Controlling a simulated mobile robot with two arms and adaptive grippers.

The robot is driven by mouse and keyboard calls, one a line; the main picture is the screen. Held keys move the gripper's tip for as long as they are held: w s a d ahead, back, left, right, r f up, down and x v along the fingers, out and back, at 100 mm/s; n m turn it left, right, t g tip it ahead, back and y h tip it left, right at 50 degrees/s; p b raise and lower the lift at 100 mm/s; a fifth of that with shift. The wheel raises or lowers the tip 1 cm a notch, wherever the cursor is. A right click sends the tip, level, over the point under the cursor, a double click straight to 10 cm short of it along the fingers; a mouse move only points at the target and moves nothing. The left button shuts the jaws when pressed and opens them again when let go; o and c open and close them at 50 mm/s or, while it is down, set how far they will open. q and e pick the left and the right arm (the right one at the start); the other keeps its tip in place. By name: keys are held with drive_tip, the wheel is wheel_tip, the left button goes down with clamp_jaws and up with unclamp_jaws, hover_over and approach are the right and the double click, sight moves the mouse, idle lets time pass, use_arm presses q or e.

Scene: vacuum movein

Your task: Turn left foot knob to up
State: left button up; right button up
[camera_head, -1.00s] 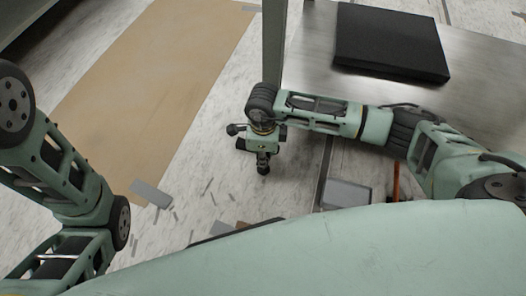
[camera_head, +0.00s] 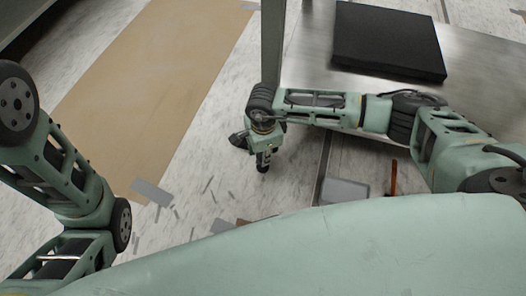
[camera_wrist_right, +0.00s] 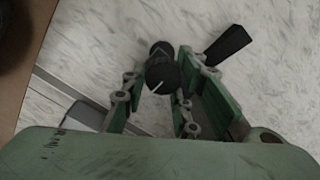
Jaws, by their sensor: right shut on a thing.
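A round black knob (camera_wrist_right: 163,76) with a white line across its face shows in the right wrist view. My right gripper (camera_wrist_right: 162,84) has its green fingers on either side of the knob and is shut on it. In the head view, my right gripper (camera_head: 263,158) points down over the floor beside the steel table's leg, and the knob cannot be made out there. My left arm's links show at the left of the head view; its gripper is out of view.
A steel table (camera_head: 440,105) with a flat black slab (camera_head: 390,40) stands at the right, its leg (camera_head: 272,45) close to my right wrist. A tan board (camera_head: 150,80) lies on the floor. A black wedge-shaped piece (camera_wrist_right: 228,45) is beside the knob.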

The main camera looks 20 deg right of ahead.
drive_tip(key=shift+s+a+f, duration=0.1)
drive_tip(key=shift+s+a, duration=0.05)
drive_tip(key=shift+s, duration=0.35)
drive_tip(key=o, duration=1)
drive_tip(key=shift+c, duration=0.2)
drive_tip(key=shift+o, duration=0.3)
drive_tip(key=shift+w, duration=0.2)
drive_tip(key=shift+w+r, duration=0.1)
drive_tip(key=shift+r, duration=0.45)
wheel_tip(320, 180, up, 11)
